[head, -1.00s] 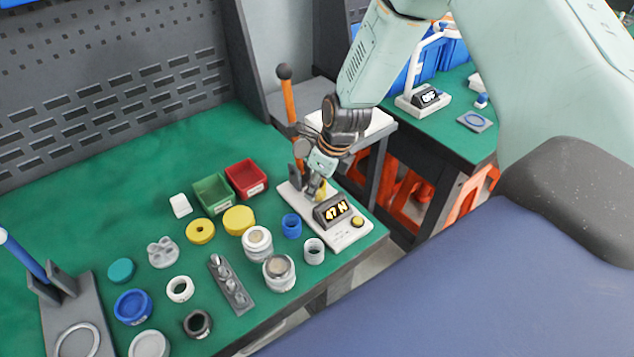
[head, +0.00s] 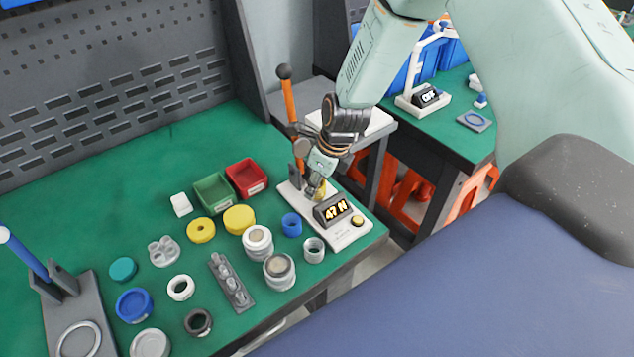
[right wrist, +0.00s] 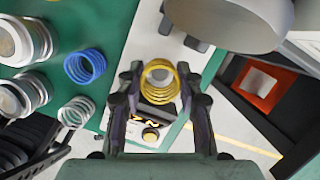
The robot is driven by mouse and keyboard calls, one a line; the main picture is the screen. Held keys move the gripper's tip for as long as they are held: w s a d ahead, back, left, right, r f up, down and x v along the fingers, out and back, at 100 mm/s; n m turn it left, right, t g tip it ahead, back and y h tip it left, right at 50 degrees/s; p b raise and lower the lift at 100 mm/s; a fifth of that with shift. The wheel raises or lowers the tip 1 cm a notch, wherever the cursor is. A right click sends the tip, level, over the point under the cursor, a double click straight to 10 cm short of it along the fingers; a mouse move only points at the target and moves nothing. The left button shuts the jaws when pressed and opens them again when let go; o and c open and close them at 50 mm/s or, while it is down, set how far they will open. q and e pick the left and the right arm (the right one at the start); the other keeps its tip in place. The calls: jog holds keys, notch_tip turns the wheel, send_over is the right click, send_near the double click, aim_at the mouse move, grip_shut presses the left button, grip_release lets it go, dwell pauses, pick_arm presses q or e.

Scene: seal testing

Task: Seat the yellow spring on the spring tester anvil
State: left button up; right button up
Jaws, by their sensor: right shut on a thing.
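The yellow spring (right wrist: 158,84) is between the two fingers of my right gripper (right wrist: 158,92) in the right wrist view. My right gripper (head: 318,190) is shut on it, low over the white base of the spring tester (head: 346,236). In the head view the yellow spring (head: 321,189) is partly covered by the fingers. A round pale disc shows through the spring's coils in the wrist view. I cannot tell whether the spring touches the anvil. The tester display (head: 335,209) reads 47 N. My left gripper is not in view.
A blue spring (head: 291,224) and a grey spring (head: 313,249) stand just left of the tester. An orange lever (head: 290,105) rises behind it. Weights (head: 257,241), rings and red and green bins (head: 246,178) fill the bench further left.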

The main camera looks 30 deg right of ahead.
jog(key=shift+f+b, duration=0.35)
jog(key=shift+f, duration=0.25)
jog(key=o, duration=1.2)
jog(key=shift+o, duration=0.2)
jog(key=shift+r, duration=0.1)
jog(key=shift+r+p, duration=2.5)
jog(key=shift+p, duration=0.45)
jog(key=shift+s+f, duration=0.1)
